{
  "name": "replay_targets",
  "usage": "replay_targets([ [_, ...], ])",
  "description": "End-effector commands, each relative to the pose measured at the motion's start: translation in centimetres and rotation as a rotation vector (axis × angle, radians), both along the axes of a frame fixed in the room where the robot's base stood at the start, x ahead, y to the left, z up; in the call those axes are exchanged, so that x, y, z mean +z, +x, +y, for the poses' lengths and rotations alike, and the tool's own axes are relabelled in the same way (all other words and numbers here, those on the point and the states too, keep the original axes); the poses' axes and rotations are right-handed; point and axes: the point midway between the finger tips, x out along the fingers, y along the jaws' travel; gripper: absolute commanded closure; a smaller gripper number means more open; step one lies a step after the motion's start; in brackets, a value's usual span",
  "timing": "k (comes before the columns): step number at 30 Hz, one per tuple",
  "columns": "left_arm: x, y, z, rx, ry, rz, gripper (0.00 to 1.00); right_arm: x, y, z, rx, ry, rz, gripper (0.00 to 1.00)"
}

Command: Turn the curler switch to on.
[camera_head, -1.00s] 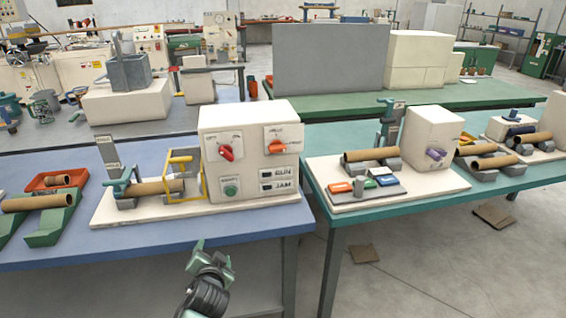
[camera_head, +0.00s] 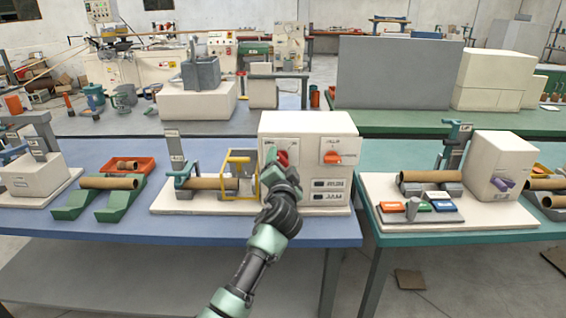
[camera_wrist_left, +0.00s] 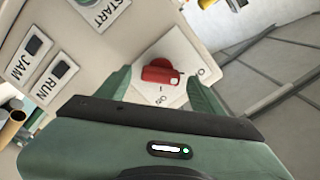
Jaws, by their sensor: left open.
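The red rotary switch (camera_head: 283,158) sits on a white plate on the front of the cream machine box (camera_head: 308,126). In the left wrist view the red knob (camera_wrist_left: 162,75) shows with "ON" lettering beside its plate; the other label is only partly readable. My left gripper (camera_head: 274,168) is in front of the switch and hides part of it and the panel below. In the left wrist view its fingers (camera_wrist_left: 160,84) are open on either side of the knob, with visible gaps; nothing is held. My right gripper is not in view.
An orange switch (camera_head: 333,157) is right of the red one. A yellow guard frame (camera_head: 240,175) and a cardboard tube (camera_head: 205,183) stand left of the box. A second winder (camera_head: 498,160) is on the green table to the right.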

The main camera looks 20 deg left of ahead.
Motion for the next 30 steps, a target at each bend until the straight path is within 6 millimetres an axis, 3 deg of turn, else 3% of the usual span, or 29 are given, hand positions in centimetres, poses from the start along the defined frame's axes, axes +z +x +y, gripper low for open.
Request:
replay_targets([
  [12, -0.03, 0.88, 0.32, 0.0, -0.001, 0.0, 0.33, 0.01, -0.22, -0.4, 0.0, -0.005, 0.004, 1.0],
  [19, -0.05, 0.87, 0.31, 0.0, -0.001, 0.001, 0.95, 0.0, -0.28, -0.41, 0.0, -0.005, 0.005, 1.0],
  [30, 0.02, 0.87, 0.31, 0.0, 0.061, 0.02, 0.95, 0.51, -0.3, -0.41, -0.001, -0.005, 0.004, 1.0],
])
